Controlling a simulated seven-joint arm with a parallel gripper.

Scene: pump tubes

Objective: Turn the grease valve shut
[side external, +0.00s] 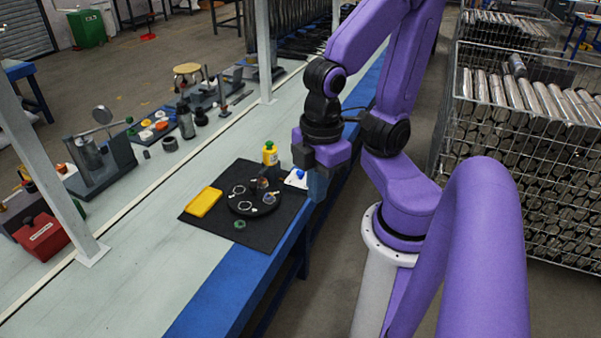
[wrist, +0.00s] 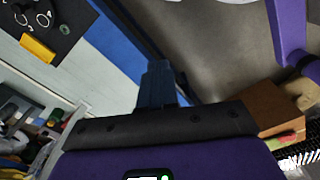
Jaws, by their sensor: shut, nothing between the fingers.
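No part can be clearly made out as the grease valve. A round black tray (side external: 240,209) on a black mat (side external: 205,217) holds small rings and parts, too small to tell apart. The tray also shows at the upper left of the wrist view (wrist: 52,8). A small white piece with a blue part on it (side external: 298,177) lies at the mat's far right corner. My gripper (side external: 317,198) is shut and empty, to the right of the mat by the bench's blue edge. Its fingers also show in the wrist view (wrist: 158,68).
A yellow block (side external: 203,202), a green nut (side external: 240,225) and a yellow bottle (side external: 270,154) are at the mat. Fixtures and a dark bottle (side external: 185,120) stand farther back on the bench. A wire cage of metal tubes (side external: 530,130) stands to the right.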

